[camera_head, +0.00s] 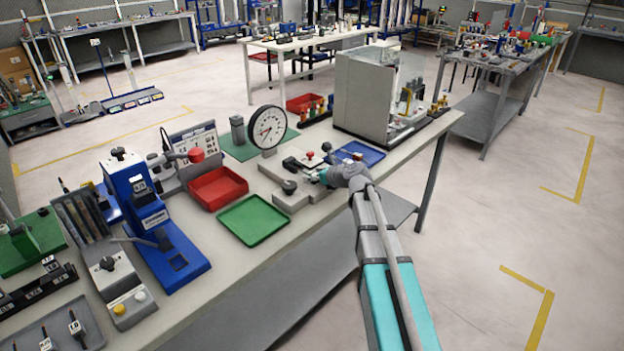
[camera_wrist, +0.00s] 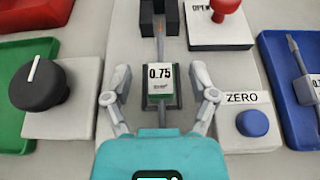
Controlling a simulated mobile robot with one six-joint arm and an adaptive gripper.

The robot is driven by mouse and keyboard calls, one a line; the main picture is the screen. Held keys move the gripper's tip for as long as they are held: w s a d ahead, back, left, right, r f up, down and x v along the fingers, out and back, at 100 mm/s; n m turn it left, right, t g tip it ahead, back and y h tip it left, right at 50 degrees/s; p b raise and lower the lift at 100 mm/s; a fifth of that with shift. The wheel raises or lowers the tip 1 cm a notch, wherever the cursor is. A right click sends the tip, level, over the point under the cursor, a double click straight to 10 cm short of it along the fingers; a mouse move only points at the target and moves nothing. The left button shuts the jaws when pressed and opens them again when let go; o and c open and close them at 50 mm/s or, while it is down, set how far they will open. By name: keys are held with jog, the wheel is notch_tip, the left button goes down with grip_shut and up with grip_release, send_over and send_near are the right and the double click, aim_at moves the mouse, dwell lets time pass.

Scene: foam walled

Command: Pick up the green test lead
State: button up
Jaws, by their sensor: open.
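In the wrist view, a small block with a white label reading 0.75 (camera_wrist: 160,76) and green edges sits in a dark recess of a grey plate. It looks like the green test lead. A thin metal shaft runs from it toward a black clamp (camera_wrist: 159,18). My gripper (camera_wrist: 160,96) is open, with one finger on each side of the block and a gap on both sides. In the head view my gripper (camera_head: 326,178) is low over the grey fixture (camera_head: 303,190), and the lead cannot be made out there.
A black knob (camera_wrist: 39,86) is left of the gripper, and a blue ZERO button (camera_wrist: 252,123) right. A red OPEN knob (camera_wrist: 226,6) stands ahead. A blue tray (camera_wrist: 286,90) holds another labelled lead. The green tray (camera_head: 252,220) and dial gauge (camera_head: 268,128) are nearby.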

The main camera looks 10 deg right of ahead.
dwell(0.4)
grip_shut()
